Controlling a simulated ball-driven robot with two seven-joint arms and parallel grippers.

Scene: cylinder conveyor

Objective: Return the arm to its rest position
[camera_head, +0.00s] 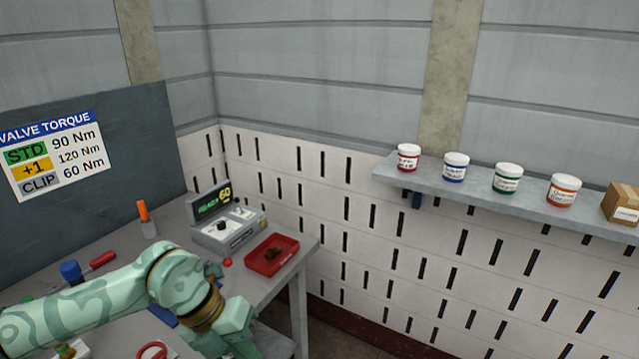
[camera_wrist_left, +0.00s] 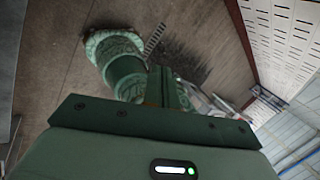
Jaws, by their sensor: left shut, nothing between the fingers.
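My left arm, patterned in pale green, comes in from the left in the head view and reaches over the front of the grey workbench (camera_head: 165,231). Its wrist bends down, and my left gripper (camera_head: 238,343) is at the bottom edge, by the bench's front right side. The fingertips are not clear there. In the left wrist view the left gripper (camera_wrist_left: 168,88) is shut with nothing held, pointing over a brown floor. Green parts of my own body show beyond it. My right gripper is in neither view.
On the bench are a grey device with a display (camera_head: 228,220), a red tray (camera_head: 271,255) with a small dark part, an orange-handled tool (camera_head: 144,212) and a red-handled tool (camera_head: 103,259). A wall shelf (camera_head: 400,176) holds several jars and a cardboard box (camera_head: 622,203).

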